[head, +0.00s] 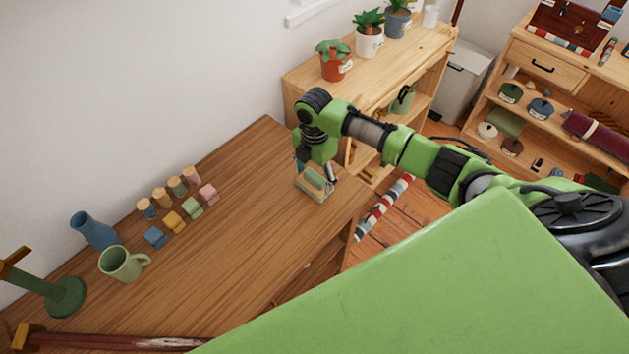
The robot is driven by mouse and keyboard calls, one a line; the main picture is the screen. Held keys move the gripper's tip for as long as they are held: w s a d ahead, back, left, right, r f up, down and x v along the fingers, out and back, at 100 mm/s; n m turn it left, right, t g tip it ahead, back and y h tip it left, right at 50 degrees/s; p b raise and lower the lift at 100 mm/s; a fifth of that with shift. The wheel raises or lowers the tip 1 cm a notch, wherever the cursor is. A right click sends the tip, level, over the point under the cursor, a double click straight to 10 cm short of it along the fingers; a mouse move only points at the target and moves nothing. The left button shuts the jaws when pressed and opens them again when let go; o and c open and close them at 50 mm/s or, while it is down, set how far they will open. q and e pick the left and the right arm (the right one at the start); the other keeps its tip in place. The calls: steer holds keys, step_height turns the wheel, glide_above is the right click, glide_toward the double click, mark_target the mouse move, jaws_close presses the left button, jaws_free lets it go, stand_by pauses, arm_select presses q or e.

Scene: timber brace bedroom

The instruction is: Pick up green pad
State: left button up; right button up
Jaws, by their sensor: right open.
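A flat green piece with pale edges, which looks like the green pad (314,183), is at the right end of the wooden table (245,235). My right gripper (315,182) points down over it, with its fingers apart, one on each side. The fingers partly hide the piece, and I cannot tell whether they touch it. My left gripper is not in view.
Small coloured blocks and wooden pegs (174,187) stand near the wall. A green mug (122,264) and blue vase (94,231) are at the left. A shelf with potted plants (369,34) stands behind my right arm. The table's middle is clear.

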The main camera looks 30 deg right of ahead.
mark_target(314, 175)
steer(key=c, duration=1.2)
steer(key=shift+c, duration=0.2)
steer(key=shift+r, duration=0.45)
step_height(314, 175, up, 2)
steer(key=shift+w+r, duration=0.1)
steer(key=shift+r, duration=0.05)
steer(key=s+a+r+b, duration=0.1)
steer(key=s+a+r, duration=0.2)
steer(key=r, duration=0.2)
steer(key=shift+s+a+r, duration=0.15)
steer(key=shift+s+r, duration=0.2)
steer(key=shift+s, duration=0.05)
steer(key=s+a+r, duration=0.1)
steer(key=s+a, duration=0.1)
steer(key=s+a+r+b, duration=0.1)
steer(key=s+a, duration=0.1)
steer(key=s+a+r, duration=0.2)
steer(key=s, duration=0.1)
steer(key=shift+r, duration=0.1)
